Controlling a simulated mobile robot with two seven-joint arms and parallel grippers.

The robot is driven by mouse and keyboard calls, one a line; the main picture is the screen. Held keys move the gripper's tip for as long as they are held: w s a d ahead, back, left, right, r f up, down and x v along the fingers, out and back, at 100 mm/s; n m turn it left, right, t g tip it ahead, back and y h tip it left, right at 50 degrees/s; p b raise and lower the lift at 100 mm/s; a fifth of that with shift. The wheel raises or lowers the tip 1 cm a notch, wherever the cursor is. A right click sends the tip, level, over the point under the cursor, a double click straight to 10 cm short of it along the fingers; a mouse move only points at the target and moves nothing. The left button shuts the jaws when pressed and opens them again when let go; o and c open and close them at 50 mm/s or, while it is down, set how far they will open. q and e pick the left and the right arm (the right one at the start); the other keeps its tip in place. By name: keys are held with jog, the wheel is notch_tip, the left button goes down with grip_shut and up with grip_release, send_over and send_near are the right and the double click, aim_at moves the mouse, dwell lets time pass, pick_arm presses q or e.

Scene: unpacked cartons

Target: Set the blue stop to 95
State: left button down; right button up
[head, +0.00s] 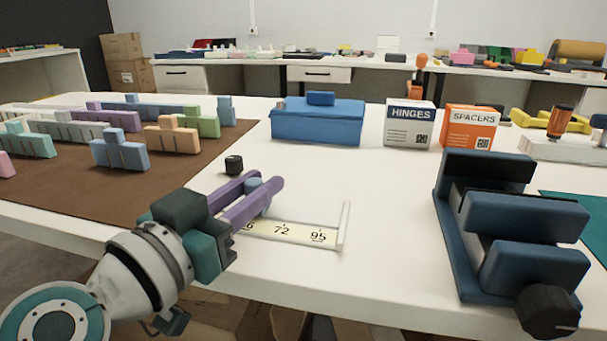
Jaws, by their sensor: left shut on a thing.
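A pale scale strip (300,232) lies near the front of the white table, with a raised end piece at its right. The marks 72 and 95 can be read. Another label further left is partly covered by my gripper. My left gripper (262,190) reaches in from the lower left, its purple fingers shut on the blue stop (252,184), of which only a small light blue part shows between them. The stop is on the left side of the 72 mark. Its base and exact reading are hidden. My right gripper is not in view.
A dark blue vise (520,215) stands at the right. Behind are a blue box (317,124), a HINGES carton (408,124) and a SPACERS carton (470,127). A small black knob (234,165) is behind the gripper. Coloured blocks stand on a brown mat (200,165) at left.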

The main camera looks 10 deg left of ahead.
aim_at(327, 219)
pick_arm(q)
jog(key=d+p, duration=0.2)
jog(key=d, duration=0.6)
jog(key=shift+s+d, duration=0.1)
jog(key=shift+s, duration=0.05)
jog(key=c, duration=1.1)
grip_release()
jog(key=shift+d, duration=0.1)
jog(key=o, duration=0.3)
jog(key=shift+d, duration=0.1)
jog(key=shift+o, duration=0.5)
